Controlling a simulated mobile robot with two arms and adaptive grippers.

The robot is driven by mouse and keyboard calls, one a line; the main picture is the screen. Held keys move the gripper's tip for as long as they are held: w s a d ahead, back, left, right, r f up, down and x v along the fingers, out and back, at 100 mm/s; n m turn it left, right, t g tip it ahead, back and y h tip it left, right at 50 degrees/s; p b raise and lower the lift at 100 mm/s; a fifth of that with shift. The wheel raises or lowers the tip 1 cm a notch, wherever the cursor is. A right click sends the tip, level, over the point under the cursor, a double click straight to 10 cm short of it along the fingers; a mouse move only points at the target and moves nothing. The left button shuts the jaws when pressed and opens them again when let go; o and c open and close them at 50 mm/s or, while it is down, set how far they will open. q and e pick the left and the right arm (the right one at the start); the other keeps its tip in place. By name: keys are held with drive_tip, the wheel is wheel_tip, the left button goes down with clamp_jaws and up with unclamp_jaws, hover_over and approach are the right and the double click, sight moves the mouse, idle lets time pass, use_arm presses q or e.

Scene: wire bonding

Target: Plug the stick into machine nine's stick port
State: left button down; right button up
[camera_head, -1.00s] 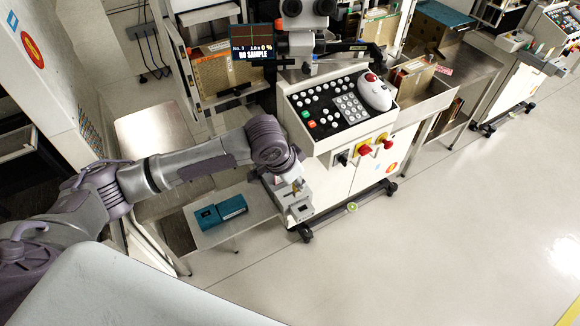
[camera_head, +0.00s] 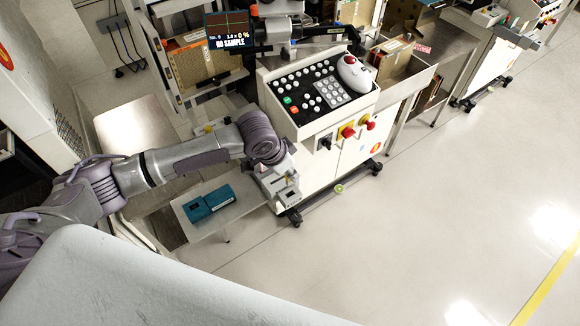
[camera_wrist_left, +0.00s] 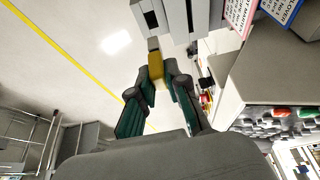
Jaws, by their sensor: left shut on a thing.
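My left gripper (camera_head: 281,177) is at the front left side of the white machine (camera_head: 345,150), below its control panel (camera_head: 318,92). In the head view grey blocks (camera_head: 288,194) sit right by the fingertips, and the stick is too small to make out well. My right gripper is out of view.
A teal box (camera_head: 209,202) lies on a low grey shelf (camera_head: 228,218) left of the machine. A screen reading NO SAMPLE (camera_head: 229,30) hangs above. Red knobs (camera_head: 348,132) stick out from the machine's front. The floor (camera_head: 440,210) to the right is clear.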

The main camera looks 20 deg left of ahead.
sight(290, 181)
use_arm(q)
drive_tip(key=shift+f+b, duration=0.85)
drive_tip(key=shift+f, duration=1.5)
drive_tip(key=shift+p, duration=0.35)
drive_tip(key=shift+p, duration=0.3)
drive_tip(key=shift+p, duration=0.3)
